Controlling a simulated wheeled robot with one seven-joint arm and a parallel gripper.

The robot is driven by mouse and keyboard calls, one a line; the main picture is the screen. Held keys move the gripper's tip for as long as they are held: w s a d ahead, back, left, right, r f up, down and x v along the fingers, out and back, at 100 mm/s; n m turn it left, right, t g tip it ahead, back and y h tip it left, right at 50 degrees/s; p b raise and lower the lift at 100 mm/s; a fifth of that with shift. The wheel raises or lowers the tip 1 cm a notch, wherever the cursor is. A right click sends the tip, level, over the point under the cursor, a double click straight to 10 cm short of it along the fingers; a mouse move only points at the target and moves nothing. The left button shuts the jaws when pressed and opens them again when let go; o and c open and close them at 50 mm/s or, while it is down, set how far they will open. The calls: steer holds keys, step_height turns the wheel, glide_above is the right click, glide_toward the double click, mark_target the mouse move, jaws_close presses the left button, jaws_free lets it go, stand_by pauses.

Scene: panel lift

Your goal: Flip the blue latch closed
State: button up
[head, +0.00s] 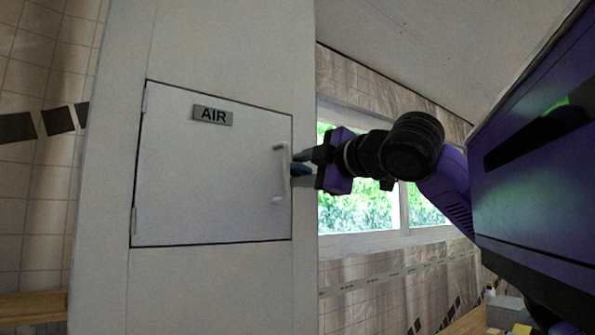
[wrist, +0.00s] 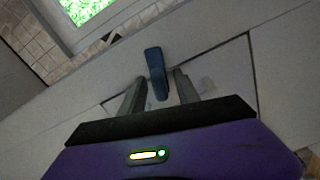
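The blue latch (wrist: 156,74) is a short bar in the wrist view, its lower end between my two fingers. In the head view the latch (head: 300,170) shows as a small blue piece at the right edge of the white panel door (head: 205,185), partly hidden by my gripper. The door, marked AIR, sits flush in its frame. My gripper (wrist: 160,80) is open, with one finger on each side of the latch and small gaps visible. It also shows in the head view (head: 300,168). Whether a finger touches the latch is unclear.
A white bar handle (head: 281,174) stands out from the door just left of my gripper. Hinges are on the door's left edge. A window (head: 355,205) is behind my arm, and a counter with small items (head: 505,312) is at lower right.

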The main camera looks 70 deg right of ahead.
jaws_close()
steer(key=shift+f+n, duration=0.25)
steer(key=shift+n, duration=0.5)
steer(key=shift+f+n, duration=0.25)
steer(key=shift+n, duration=0.5)
jaws_free()
steer(key=shift+a, duration=0.1)
